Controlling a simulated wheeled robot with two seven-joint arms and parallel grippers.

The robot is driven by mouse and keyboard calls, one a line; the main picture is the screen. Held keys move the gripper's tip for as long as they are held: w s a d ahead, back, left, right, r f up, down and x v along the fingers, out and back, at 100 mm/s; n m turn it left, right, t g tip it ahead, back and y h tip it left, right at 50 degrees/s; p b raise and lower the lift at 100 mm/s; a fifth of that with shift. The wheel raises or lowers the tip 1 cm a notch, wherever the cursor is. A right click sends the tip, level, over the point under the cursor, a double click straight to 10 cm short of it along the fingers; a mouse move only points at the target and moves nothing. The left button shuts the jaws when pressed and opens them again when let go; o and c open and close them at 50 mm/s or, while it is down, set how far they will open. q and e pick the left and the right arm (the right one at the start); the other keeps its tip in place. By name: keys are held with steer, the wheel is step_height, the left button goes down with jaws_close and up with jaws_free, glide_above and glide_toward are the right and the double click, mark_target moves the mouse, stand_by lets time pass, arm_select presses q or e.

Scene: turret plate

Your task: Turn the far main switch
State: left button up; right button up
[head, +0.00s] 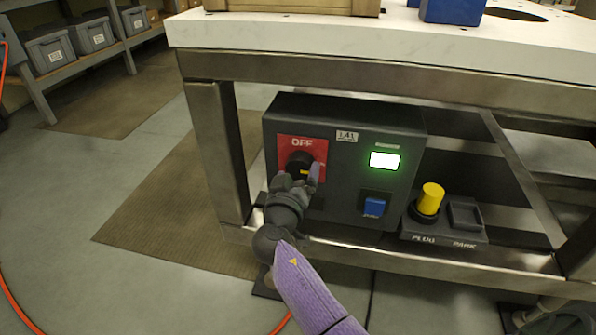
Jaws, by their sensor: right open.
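The main switch is a black rotary knob (299,164) on a red plate (289,146) marked OFF, on the front of a dark control box (344,190) under the table. A yellow mark shows low on the knob. My right gripper (301,178) is open at the knob, with a finger on either side of its lower part. I cannot tell whether the fingers touch it. The gripper hides the bottom of the red plate. My left gripper is not in view.
The box has a lit green display (384,160) and a blue switch (374,207). A yellow plug (430,198) stands on a base at its right. A steel frame and white tabletop (330,37) surround it above.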

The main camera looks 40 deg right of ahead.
steer(key=shift+x, duration=0.9)
steer(key=c, duration=1)
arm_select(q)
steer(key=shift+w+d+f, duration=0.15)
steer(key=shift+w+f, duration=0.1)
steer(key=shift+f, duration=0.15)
